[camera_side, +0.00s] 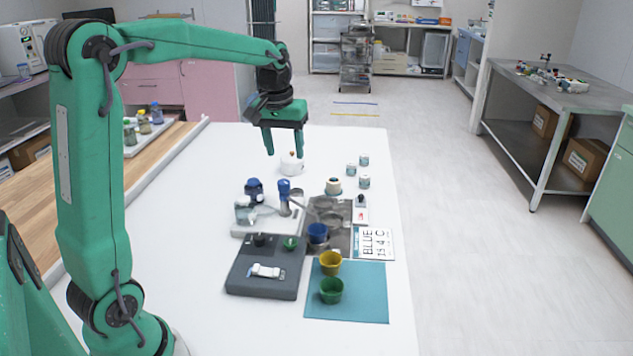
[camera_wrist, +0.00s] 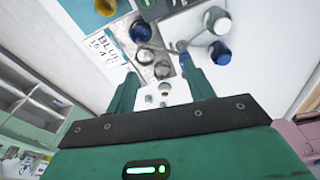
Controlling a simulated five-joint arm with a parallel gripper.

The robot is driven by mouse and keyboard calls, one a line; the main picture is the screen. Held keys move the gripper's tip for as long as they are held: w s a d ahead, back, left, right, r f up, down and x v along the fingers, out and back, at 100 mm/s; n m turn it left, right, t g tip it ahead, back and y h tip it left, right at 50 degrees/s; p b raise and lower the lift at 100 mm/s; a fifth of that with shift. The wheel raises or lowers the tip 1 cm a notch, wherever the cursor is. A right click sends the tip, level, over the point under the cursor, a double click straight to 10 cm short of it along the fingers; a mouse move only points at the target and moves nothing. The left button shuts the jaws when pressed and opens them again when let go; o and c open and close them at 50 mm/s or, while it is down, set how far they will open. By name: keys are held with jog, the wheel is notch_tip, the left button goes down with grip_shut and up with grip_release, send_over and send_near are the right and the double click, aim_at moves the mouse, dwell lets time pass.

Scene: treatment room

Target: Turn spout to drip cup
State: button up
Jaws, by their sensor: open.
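My gripper (camera_side: 284,155) is open and empty, with its fingers pointing down above the far part of the white table. Its fingers also frame the wrist view (camera_wrist: 158,70). A blue-topped column (camera_side: 284,188) stands on a white base nearer the side camera, apart from my gripper. A thin metallic spout (camera_side: 299,205) seems to run from it to the right, over a metal tray (camera_side: 341,243). A blue cup (camera_side: 318,233) stands at the tray's near left; it also shows in the wrist view (camera_wrist: 140,31). Which vessel is the drip cup I cannot tell.
Small jars (camera_side: 364,181) stand to the right. A yellow cup (camera_side: 330,263) and a green cup (camera_side: 331,290) stand on a teal mat (camera_side: 366,305). A dark box (camera_side: 262,284) is beside them. The table's left part is clear.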

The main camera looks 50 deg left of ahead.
aim_at(284, 181)
jog(key=w+a+f+n, duration=0.1)
jog(key=a+f, duration=0.1)
jog(key=a, duration=0.1)
jog(key=w+a+f+n+g, duration=0.1)
jog(key=w+a+f, duration=0.1)
jog(key=a, duration=0.1)
jog(key=w+a+f+n, duration=0.1)
jog(key=w+a+f, duration=0.1)
jog(key=a, duration=0.1)
jog(key=shift+w+a+f+g, duration=0.1)
jog(key=shift+f+g, duration=0.2)
jog(key=shift+f, duration=0.1)
jog(key=shift+f, duration=3.85)
jog(key=shift+c, duration=0.2)
grip_shut()
